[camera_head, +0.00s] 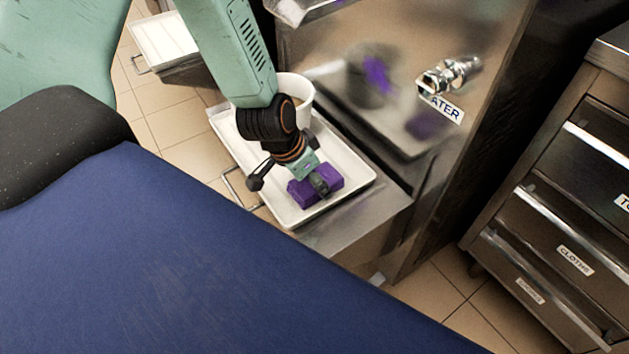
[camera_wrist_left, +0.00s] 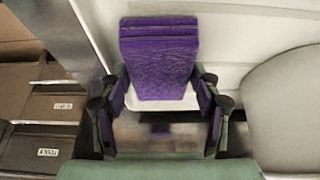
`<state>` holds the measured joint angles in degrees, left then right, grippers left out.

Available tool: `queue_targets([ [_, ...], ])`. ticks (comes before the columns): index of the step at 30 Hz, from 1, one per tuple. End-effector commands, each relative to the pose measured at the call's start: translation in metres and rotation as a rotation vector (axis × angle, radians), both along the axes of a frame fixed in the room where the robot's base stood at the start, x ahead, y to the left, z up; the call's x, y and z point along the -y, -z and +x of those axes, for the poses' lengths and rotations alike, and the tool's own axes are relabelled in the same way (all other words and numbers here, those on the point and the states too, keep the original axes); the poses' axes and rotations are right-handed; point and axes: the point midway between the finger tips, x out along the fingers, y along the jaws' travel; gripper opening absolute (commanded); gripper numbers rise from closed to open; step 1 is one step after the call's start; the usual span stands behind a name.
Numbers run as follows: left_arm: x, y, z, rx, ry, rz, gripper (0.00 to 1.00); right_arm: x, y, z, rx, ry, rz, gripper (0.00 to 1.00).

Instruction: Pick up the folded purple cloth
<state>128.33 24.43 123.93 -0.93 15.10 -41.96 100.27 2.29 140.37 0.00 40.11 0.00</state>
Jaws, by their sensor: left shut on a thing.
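The folded purple cloth (camera_head: 299,193) is a small thick block over the white tray (camera_head: 359,177), towards its near right end. My left gripper (camera_head: 319,182) reaches down onto it from above. In the left wrist view the cloth (camera_wrist_left: 158,62) shows its stacked folds between the two fingers of my left gripper (camera_wrist_left: 160,92). The gripper is shut on the cloth. I cannot tell whether the cloth still touches the tray. My right gripper is in neither view.
A white cup (camera_head: 299,88) stands on the tray behind my left gripper. A steel machine with a tap (camera_head: 449,76) rises just right of the tray. A labelled drawer cabinet (camera_head: 555,225) stands at the right. Another white tray (camera_head: 163,37) is at upper left.

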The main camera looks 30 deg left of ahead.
Motion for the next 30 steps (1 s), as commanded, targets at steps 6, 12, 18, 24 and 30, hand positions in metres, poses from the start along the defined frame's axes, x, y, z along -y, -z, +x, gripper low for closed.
queue_targets([
  [6,0.000,-0.013,0.000,-0.001,-0.002,0.000,0.32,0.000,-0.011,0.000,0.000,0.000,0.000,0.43],
  [12,0.000,-0.044,0.000,-0.001,-0.001,-0.002,0.32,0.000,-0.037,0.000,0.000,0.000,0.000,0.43],
  [18,0.000,-0.073,0.000,0.000,-0.001,-0.001,0.32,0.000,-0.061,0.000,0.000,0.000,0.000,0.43],
  [24,0.000,-0.092,0.000,0.000,0.000,0.000,0.32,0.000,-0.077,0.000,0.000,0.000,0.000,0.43],
  [30,0.000,-0.100,0.000,0.000,-0.001,0.000,0.32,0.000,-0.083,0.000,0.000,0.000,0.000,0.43],
])
